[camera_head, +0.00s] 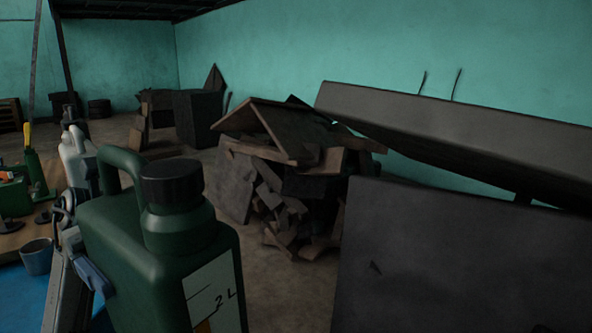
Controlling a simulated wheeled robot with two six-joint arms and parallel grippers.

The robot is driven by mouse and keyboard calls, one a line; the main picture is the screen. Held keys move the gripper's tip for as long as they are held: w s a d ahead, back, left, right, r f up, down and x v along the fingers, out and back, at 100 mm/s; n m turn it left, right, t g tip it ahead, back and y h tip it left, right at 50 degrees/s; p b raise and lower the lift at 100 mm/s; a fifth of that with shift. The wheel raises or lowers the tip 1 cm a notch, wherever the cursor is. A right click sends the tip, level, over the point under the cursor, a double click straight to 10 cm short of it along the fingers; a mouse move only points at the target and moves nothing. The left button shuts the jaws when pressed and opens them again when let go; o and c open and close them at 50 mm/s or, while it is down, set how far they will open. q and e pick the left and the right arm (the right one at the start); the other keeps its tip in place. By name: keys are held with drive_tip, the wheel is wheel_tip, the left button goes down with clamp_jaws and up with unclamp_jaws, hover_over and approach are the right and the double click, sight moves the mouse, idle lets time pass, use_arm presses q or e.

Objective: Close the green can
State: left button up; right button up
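The green can (150,255) stands large and close in the left half of the head view, with a "2 L" label on its right face and a loop handle at its upper left. A black cap (172,184) sits upright on its neck; I cannot tell how tightly it is seated. The can's bottom is cut off by the frame. My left gripper (92,274) is at the can's left side, with a bluish finger against or very near it. Its other finger is hidden, so its grip cannot be told. My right gripper is not in view.
Large dark panels (440,270) fill the right. A scrap pile (280,170) lies on the floor in the middle.

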use_arm(q)
drive_tip(key=w+f+n+t, duration=0.4)
drive_tip(key=f+n+t, duration=0.3)
drive_tip(key=f+t, duration=0.3)
drive_tip(key=w+a+f+n+t, duration=0.1)
drive_tip(key=w+f+n+t, duration=0.4)
drive_tip(key=f+t, duration=0.6)
drive_tip(key=shift+a+f+n, duration=0.15)
drive_tip(key=shift+f+n, duration=0.55)
drive_tip(key=shift+n, duration=0.4)
drive_tip(key=w+d+f+m+g+h, duration=0.1)
drive_tip(key=d+f+m+g, duration=0.3)
drive_tip(key=d+g, duration=0.2)
drive_tip(key=w+d+f+m+g+h, duration=0.1)
drive_tip(key=d+f+m+g, duration=0.3)
drive_tip(key=d, duration=0.5)
drive_tip(key=shift+w+f+g+h, duration=0.15)
drive_tip(key=shift+f+g+h, duration=0.55)
drive_tip(key=shift+g, duration=0.4)
drive_tip(key=shift+f, duration=0.1)
